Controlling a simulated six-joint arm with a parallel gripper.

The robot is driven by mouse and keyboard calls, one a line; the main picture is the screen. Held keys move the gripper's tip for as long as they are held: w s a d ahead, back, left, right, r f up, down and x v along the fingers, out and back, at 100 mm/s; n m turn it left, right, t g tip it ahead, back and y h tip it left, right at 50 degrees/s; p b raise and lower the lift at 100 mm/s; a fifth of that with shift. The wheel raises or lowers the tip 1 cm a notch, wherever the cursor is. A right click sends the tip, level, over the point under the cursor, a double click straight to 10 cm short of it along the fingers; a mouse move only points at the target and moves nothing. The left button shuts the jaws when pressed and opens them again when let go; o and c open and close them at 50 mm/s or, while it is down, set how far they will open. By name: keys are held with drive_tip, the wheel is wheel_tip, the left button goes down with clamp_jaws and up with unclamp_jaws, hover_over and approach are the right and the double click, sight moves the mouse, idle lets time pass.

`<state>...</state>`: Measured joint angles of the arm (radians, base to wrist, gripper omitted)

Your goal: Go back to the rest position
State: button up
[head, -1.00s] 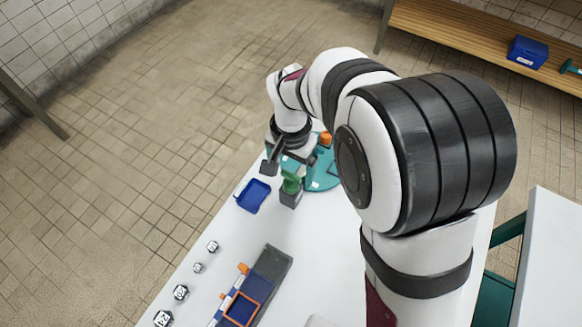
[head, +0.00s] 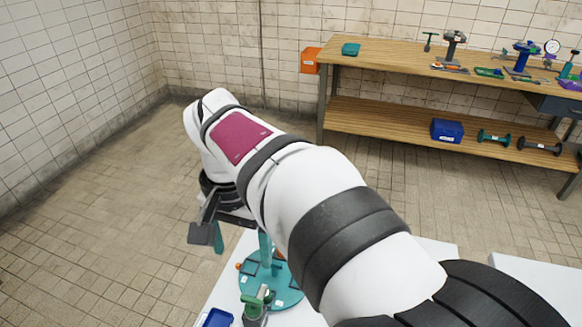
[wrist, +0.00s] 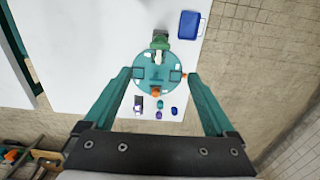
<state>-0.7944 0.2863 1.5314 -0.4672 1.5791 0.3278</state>
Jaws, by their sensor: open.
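My gripper (head: 206,236) hangs off the left edge of the white table in the head view, at the end of my raised arm. In the wrist view my gripper (wrist: 160,110) has its two teal fingers spread wide with nothing between them. Beyond the fingers and below lies a round teal stand (wrist: 148,80) on the white table (wrist: 90,50). It also shows in the head view (head: 258,292), partly hidden by my arm. A green-topped grey piece (head: 256,304) stands at the near edge of the teal stand. The gripper touches none of them.
A blue tray (wrist: 190,25) lies on the table by the stand. Several small blue and purple pieces (wrist: 173,110) lie beyond it. A wooden workbench (head: 400,62) with tools and a blue box (head: 447,130) on its lower shelf stands at the back wall. The tiled floor at left is clear.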

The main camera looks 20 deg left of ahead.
drive_tip(key=s+d+f+m+y, duration=0.15)
drive_tip(key=s+d, duration=0.25)
drive_tip(key=d, duration=0.6)
drive_tip(key=s+d+m, duration=0.2)
drive_tip(key=s+d, duration=0.2)
drive_tip(key=d, duration=0.7)
drive_tip(key=s+d+f+m, duration=0.2)
drive_tip(key=s+d+f, duration=0.1)
drive_tip(key=s, duration=0.3)
drive_tip(key=shift+s+d+f, duration=0.3)
drive_tip(key=shift+s+f, duration=0.05)
drive_tip(key=shift+f, duration=0.25)
